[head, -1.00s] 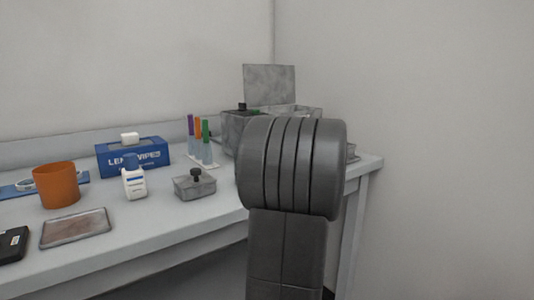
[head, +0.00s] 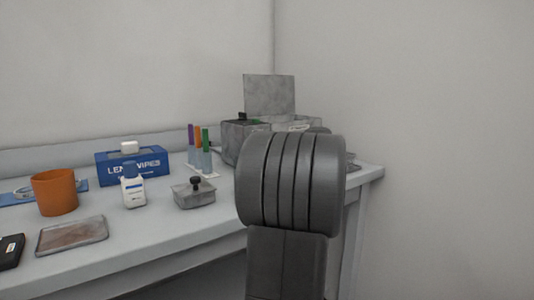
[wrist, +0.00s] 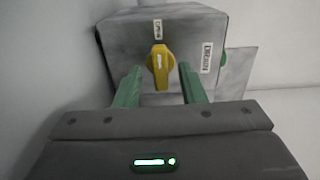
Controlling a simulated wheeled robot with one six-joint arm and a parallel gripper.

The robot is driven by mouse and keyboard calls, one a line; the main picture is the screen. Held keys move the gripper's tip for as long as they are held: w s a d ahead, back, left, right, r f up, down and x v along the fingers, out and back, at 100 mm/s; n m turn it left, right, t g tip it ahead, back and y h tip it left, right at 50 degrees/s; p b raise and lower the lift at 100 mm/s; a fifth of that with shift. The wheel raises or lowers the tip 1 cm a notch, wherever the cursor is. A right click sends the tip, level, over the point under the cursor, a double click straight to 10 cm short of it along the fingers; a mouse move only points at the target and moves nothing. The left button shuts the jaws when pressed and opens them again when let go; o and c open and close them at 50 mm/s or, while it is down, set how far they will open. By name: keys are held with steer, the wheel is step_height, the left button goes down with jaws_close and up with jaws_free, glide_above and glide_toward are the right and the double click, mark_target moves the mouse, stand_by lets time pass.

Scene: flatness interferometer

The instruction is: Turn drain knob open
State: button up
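The drain knob (wrist: 158,66) is yellow with a white mark. It sits on the face of a grey metal box in the wrist view, beside a label reading DRAIN (wrist: 207,57) and below a smaller label (wrist: 157,27). The knob's long shape stands about upright. My gripper (wrist: 157,82) has two green fingers, open, one on each side of the knob's lower part, with gaps visible. I cannot tell whether the fingertips reach as far as the knob. In the head view the instrument (head: 250,140) is partly hidden behind my arm, and the knob and gripper are hidden.
On the bench (head: 200,222) stand a small lidded metal box (head: 193,194), a white bottle (head: 134,191), a blue wipes box (head: 118,168), an orange cup (head: 55,192), a flat tray (head: 72,235) and coloured tubes (head: 199,150). Walls stand behind and to the right.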

steer(key=p+v, duration=0.2)
steer(key=v, duration=1.2)
steer(key=shift+p, duration=0.3)
steer(key=b+x, duration=0.2)
steer(key=x, duration=1.2)
steer(key=shift+b, duration=0.3)
